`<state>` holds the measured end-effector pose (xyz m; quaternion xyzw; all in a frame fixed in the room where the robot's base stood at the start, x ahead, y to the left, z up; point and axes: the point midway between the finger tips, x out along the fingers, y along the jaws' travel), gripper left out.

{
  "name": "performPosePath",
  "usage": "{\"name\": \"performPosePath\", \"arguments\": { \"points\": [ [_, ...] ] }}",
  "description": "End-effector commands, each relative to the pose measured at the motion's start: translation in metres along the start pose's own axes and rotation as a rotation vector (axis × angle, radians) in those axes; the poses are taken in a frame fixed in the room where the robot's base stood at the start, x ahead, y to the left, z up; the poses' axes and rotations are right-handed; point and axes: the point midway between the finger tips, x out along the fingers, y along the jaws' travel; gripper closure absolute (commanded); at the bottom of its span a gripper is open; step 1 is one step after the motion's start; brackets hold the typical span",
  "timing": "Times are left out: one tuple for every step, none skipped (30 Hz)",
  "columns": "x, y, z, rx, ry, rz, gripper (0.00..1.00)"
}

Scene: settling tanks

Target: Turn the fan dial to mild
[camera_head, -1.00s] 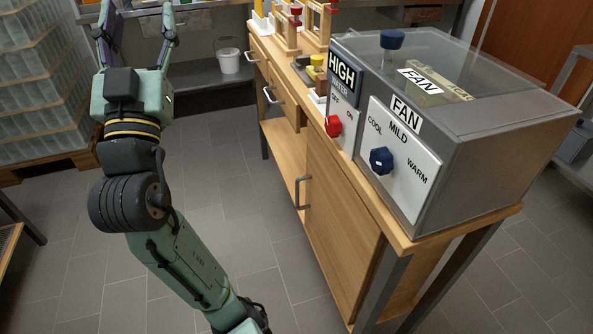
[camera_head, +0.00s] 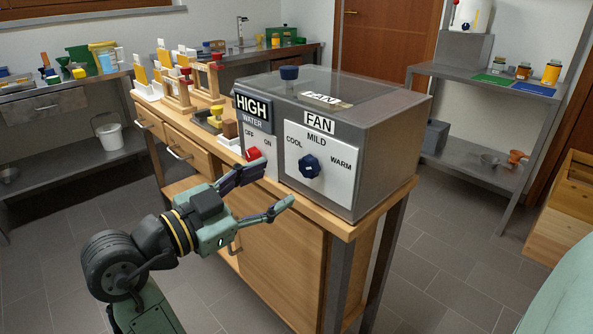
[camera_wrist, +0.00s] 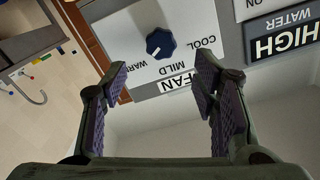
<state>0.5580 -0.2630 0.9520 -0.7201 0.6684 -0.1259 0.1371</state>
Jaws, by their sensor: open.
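The fan dial (camera_head: 309,167) is a dark blue lobed knob on a white panel (camera_head: 330,183) marked COOL, MILD and WARM, under a FAN label. It also shows in the wrist view (camera_wrist: 160,43), upside down, where a small pale mark sits on its lower left side; I cannot tell surely which setting it points at. My gripper (camera_head: 275,187) is open and empty, left of and below the dial, its fingers reaching toward the panel. In the wrist view my gripper (camera_wrist: 162,84) has its fingers spread on either side below the dial, apart from it.
A red water knob (camera_head: 253,154) with OFF and ON marks sits left of the fan panel, close to my upper finger. The grey box (camera_head: 385,140) stands on a wooden cabinet (camera_head: 275,265). Floor is free at the right, before a shelf (camera_head: 480,150).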

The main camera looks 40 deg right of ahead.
Motion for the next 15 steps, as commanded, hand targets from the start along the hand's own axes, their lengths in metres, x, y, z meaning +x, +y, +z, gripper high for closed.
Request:
{"name": "performPosePath", "arguments": {
  "points": [
    [0.011,0.001,-0.002,-0.002,0.001,0.005,0.46],
    [0.017,0.001,-0.003,-0.002,0.002,0.005,0.46],
    [0.025,0.001,-0.002,-0.002,0.001,0.006,0.46],
    [0.031,0.001,-0.002,-0.003,0.001,0.005,0.46],
    [0.036,0.001,-0.002,-0.003,0.001,0.004,0.46],
    [0.044,0.0,-0.002,-0.003,0.001,0.004,0.46],
    [0.049,0.0,-0.002,-0.003,0.001,0.004,0.46],
    [0.054,0.0,-0.002,-0.002,0.001,0.002,0.46],
    [0.061,0.0,-0.002,-0.001,0.001,0.002,0.46],
    [0.065,0.0,-0.002,-0.002,0.001,0.001,0.46],
    [0.069,0.0,-0.002,-0.002,0.001,0.001,0.46],
    [0.073,-0.001,-0.002,-0.002,0.001,0.0,0.46],
    [0.076,-0.001,-0.001,-0.002,0.001,-0.001,0.46],
    [0.078,-0.001,-0.001,-0.002,0.001,-0.002,0.46],
    [0.081,-0.001,-0.001,-0.001,0.001,-0.002,0.46]
  ]
}}
